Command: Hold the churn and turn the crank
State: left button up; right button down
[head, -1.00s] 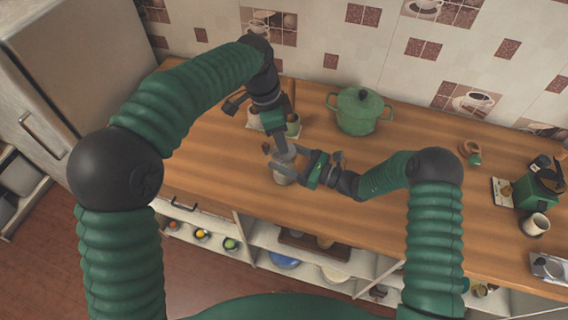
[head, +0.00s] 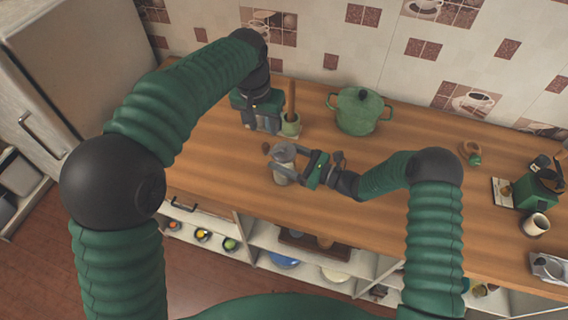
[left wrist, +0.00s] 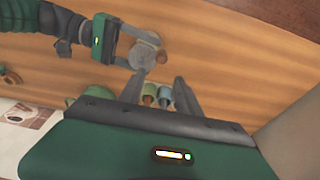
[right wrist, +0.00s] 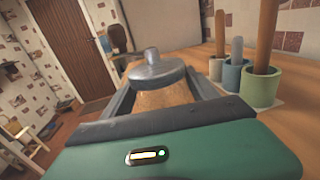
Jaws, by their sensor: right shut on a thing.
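The churn (head: 284,165) stands upright on the wooden counter, with a grey lid and a pale body. My left gripper (head: 263,125) is behind and left of the churn, apart from the crank. In the left wrist view its fingers are spread and empty (left wrist: 160,84), and the churn (left wrist: 144,54) shows beyond them.
Small pots with upright utensils (right wrist: 261,86) stand close behind the churn, near my left gripper. A green lidded pot (head: 358,112) is farther back.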

aim_at(265, 144)
pick_arm(q)
jog(key=x, duration=0.2)
jog(key=s+x, duration=0.1)
jog(key=x, duration=0.5)
jog(key=shift+s+a+f, duration=0.2)
jog(key=shift+s+a, duration=0.05)
jog(key=shift+a, duration=0.05)
grip_shut()
